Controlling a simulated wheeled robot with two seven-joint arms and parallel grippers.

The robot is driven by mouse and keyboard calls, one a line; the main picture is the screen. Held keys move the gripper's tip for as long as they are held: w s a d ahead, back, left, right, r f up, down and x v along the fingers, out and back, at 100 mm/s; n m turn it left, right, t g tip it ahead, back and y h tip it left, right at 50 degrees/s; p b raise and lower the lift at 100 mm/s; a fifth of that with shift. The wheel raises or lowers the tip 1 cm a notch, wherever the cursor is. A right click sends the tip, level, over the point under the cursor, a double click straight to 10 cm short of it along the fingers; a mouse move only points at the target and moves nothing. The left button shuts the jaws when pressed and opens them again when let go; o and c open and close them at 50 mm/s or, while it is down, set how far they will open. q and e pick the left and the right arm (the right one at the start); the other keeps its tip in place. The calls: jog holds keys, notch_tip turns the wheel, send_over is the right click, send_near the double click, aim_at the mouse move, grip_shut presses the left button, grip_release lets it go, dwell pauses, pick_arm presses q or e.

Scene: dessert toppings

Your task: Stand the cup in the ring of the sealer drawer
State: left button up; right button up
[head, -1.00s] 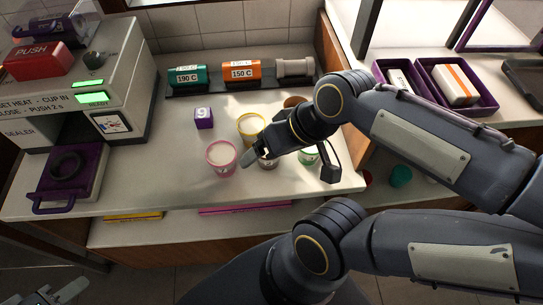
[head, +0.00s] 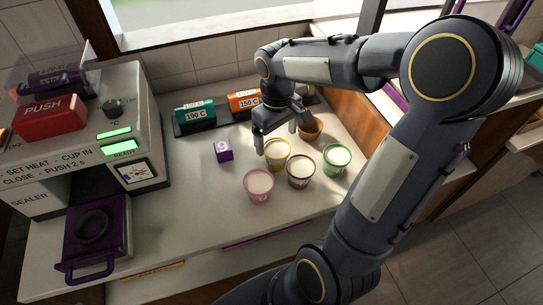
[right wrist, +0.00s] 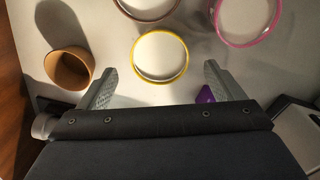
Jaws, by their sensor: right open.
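Several cups stand upright on the counter: one with a pink rim (head: 258,186), one with a yellow rim (head: 277,153), one with a dark brown rim (head: 301,170) and one with a green rim (head: 336,158). The frames do not show which one the task means. My right gripper (head: 276,140) is open above and behind the yellow-rimmed cup. In the right wrist view the yellow-rimmed cup (right wrist: 160,56) lies ahead of and between the spread fingers (right wrist: 159,88), untouched. The sealer's purple drawer (head: 72,222) is pulled out at the left, with a dark ring (head: 93,226) that is empty. My left gripper is not in view.
A plain brown cup (head: 310,129) stands behind the others. A purple cube numbered 9 (head: 223,150) sits left of the cups. Teal (head: 195,113) and orange (head: 243,102) heat blocks rest on a rack at the back. The counter between drawer and cups is clear.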

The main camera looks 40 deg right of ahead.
aim_at(277, 148)
notch_tip(277, 148, down, 8)
jog(key=shift+r, duration=0.25)
jog(key=c, duration=1.2)
notch_tip(277, 148, up, 10)
jog(key=shift+s, duration=0.15)
